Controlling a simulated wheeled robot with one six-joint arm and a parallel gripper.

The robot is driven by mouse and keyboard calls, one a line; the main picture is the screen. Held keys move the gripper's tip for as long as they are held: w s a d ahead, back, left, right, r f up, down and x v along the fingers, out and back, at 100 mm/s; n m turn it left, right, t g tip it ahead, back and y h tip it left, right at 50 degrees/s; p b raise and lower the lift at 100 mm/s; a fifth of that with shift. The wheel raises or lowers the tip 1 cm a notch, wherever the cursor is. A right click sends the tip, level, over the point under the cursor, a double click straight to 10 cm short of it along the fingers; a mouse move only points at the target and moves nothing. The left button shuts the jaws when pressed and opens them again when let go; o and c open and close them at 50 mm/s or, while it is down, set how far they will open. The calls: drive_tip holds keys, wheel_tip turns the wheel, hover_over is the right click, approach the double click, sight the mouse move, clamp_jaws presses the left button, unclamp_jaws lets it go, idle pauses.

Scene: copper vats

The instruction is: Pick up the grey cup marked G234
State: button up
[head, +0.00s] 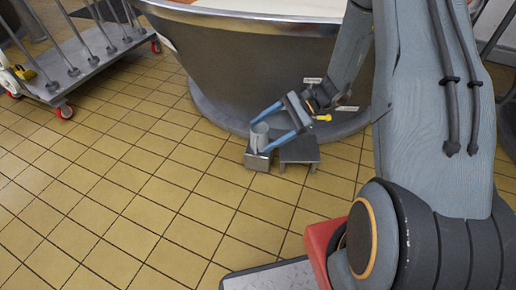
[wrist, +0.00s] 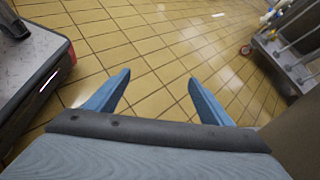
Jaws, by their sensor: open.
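A grey cup (head: 261,133) stands upright on a small metal block (head: 257,162) at the foot of the large vat in the head view. Its marking is too small to read. My gripper (head: 260,138) is open, its two blue fingers reaching down-left and appearing on either side of the cup in the head view. In the wrist view the open fingers (wrist: 159,76) have only tiled floor between them and no cup shows there. I cannot tell whether the cup is truly between the fingers or beyond them.
A low grey stool (head: 300,150) stands right beside the block. The big metal vat (head: 270,70) rises just behind. A wheeled trolley (head: 75,70) with upright posts is at upper left and also shows in the wrist view (wrist: 285,55). The yellow tiled floor at left is clear.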

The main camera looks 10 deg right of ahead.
drive_tip(key=w+d+f+m+t+y+b, duration=0.3)
drive_tip(key=w+f+b, duration=0.4)
drive_tip(key=f, duration=0.6)
drive_tip(key=m+t+h+b, duration=0.1)
drive_tip(key=m+t+b, duration=0.7)
drive_tip(key=m+t, duration=0.1)
approach(265, 141)
drive_tip(key=w+a, duration=0.1)
drive_tip(key=w+a+f, duration=0.1)
drive_tip(key=w, duration=0.1)
drive_tip(key=w+a+f, duration=0.1)
drive_tip(key=shift+w+a, duration=0.1)
drive_tip(key=shift+w, duration=0.15)
drive_tip(key=shift+t+h, duration=0.3)
drive_tip(key=shift+t, duration=0.2)
drive_tip(key=b+x, duration=0.3)
drive_tip(key=x, duration=0.2)
drive_tip(key=shift+w+a+f, duration=0.1)
drive_tip(key=shift+w+f, duration=0.05)
drive_tip(key=shift+w, duration=0.2)
drive_tip(key=shift+r+b+x, duration=0.1)
drive_tip(key=shift+b+x, duration=0.9)
drive_tip(key=shift+x, duration=0.6)
drive_tip(key=shift+r+b+x, duration=0.15)
drive_tip(key=shift+b+x, duration=0.8)
drive_tip(key=shift+x, duration=0.6)
drive_tip(key=shift+s+a+r, duration=0.1)
drive_tip(key=shift+s+a, duration=0.05)
drive_tip(key=shift+c, duration=0.5)
drive_tip(key=c, duration=0.8)
